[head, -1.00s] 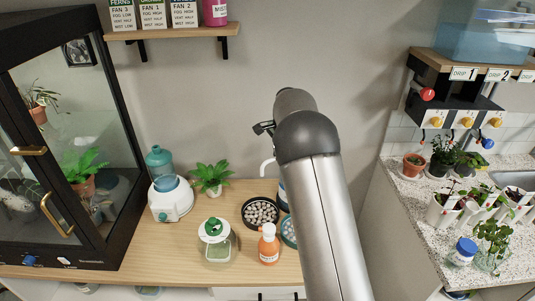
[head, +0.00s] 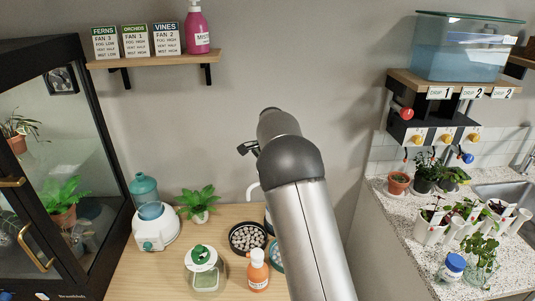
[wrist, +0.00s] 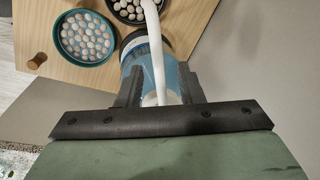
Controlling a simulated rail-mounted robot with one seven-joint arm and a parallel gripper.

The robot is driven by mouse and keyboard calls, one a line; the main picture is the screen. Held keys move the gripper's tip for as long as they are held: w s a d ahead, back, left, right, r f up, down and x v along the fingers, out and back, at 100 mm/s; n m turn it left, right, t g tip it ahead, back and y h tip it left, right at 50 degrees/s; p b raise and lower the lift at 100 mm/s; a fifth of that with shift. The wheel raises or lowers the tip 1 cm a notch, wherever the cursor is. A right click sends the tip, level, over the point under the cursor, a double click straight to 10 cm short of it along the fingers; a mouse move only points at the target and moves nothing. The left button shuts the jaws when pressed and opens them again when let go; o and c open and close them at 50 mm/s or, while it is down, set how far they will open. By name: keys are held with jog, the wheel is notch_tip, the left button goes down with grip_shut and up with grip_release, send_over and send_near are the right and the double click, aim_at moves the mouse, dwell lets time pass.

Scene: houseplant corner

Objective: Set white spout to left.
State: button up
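The white spout (wrist: 156,45) shows in the wrist view as a long curved tube. It rises from a clear-and-blue container (wrist: 136,57) and points toward the top of the picture. My gripper (wrist: 161,78) is open, with its two dark fingers on either side of the spout and a visible gap to it. Whether a finger touches the container I cannot tell. In the head view the bent white spout (head: 251,191) shows just left of my arm. My arm hides most of the container and my gripper there.
A dark dish of pale pebbles (head: 247,237), a teal dish (wrist: 86,37), an orange bottle (head: 257,270) and a green-lidded jar (head: 204,270) stand near the spout. A white-and-teal appliance (head: 155,228) and a potted fern (head: 197,201) are further left on the wooden table (head: 140,280).

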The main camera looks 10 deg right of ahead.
jog(key=s+d+r+b, duration=0.1)
jog(key=s+r, duration=0.2)
jog(key=r, duration=1.2)
jog(key=shift+r, duration=0.4)
jog(key=s+a+f+n, duration=0.1)
jog(key=s+f+n, duration=0.3)
jog(key=s, duration=0.9)
jog(key=s+a+f+n, duration=0.1)
jog(key=s+f+n, duration=0.4)
jog(key=s, duration=0.9)
jog(key=s+a+f+n+g, duration=0.1)
jog(key=s+f+n, duration=0.3)
jog(key=s, duration=1)
jog(key=shift+s+a+f+n+h, duration=0.15)
jog(key=shift+s+f+n+h, duration=0.2)
jog(key=shift+f, duration=0.6)
